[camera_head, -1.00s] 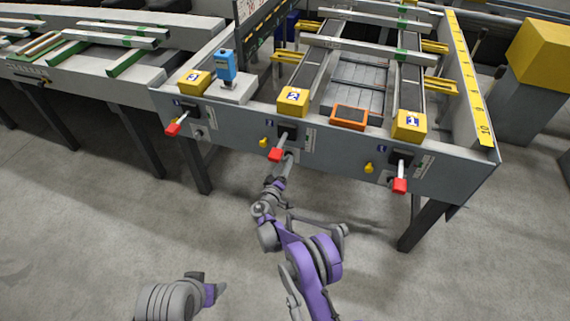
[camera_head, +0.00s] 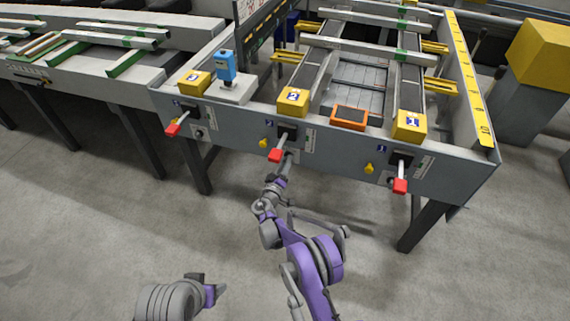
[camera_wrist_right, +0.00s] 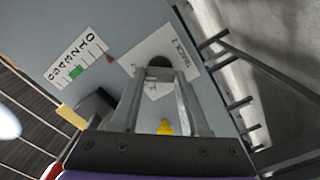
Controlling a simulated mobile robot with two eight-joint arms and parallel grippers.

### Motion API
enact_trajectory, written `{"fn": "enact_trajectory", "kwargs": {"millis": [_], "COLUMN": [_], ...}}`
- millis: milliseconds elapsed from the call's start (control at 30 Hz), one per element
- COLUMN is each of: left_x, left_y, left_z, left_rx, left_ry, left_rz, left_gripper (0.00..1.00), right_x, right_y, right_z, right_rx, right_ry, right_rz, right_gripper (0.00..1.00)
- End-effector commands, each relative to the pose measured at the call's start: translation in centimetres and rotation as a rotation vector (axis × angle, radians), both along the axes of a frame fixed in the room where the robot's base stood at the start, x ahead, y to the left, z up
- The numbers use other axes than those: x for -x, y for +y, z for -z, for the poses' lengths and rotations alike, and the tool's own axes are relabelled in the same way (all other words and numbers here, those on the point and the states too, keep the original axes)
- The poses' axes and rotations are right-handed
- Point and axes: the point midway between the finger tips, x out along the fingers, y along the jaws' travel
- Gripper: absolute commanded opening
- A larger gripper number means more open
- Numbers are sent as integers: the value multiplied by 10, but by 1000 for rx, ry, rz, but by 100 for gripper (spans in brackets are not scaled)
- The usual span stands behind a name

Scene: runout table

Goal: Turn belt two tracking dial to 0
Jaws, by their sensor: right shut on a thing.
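My right gripper (camera_wrist_right: 160,85) is shut on the belt two tracking dial (camera_wrist_right: 158,62), a dark round knob between its fingers in the right wrist view. A white label reading "TRACK 2" (camera_wrist_right: 182,50) is beside the dial. A white scale (camera_wrist_right: 76,62) with numbers and a green band lies to the left. A small red pointer (camera_wrist_right: 109,58) is close to the scale's 0 end. In the head view my right gripper (camera_head: 288,158) reaches the grey front panel (camera_head: 335,155), just below and right of the middle red-tipped lever (camera_head: 276,155). The dial is hard to make out there.
Two other red-tipped levers, left (camera_head: 173,129) and right (camera_head: 400,185), stick out of the panel. A yellow knob (camera_wrist_right: 165,127) shows near the gripper in the wrist view. Yellow blocks and an orange-framed box (camera_head: 348,117) sit above the panel. The floor in front is clear.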

Motion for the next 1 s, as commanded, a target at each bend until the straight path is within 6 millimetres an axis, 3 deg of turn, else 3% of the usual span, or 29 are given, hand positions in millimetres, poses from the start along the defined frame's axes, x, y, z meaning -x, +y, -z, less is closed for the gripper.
{"fn": "enact_trajectory", "kwargs": {"millis": [333,1000], "left_x": [-1,-4], "left_y": [0,0], "left_z": [10,43], "left_rx": [0,0], "left_ry": [3,15], "left_rz": [0,0], "left_gripper": [65,65], "right_x": [0,0], "right_y": [1,1], "right_z": [2,1], "right_rx": [97,557], "right_ry": [33,182], "right_rz": [0,0], "right_gripper": [0,0]}}
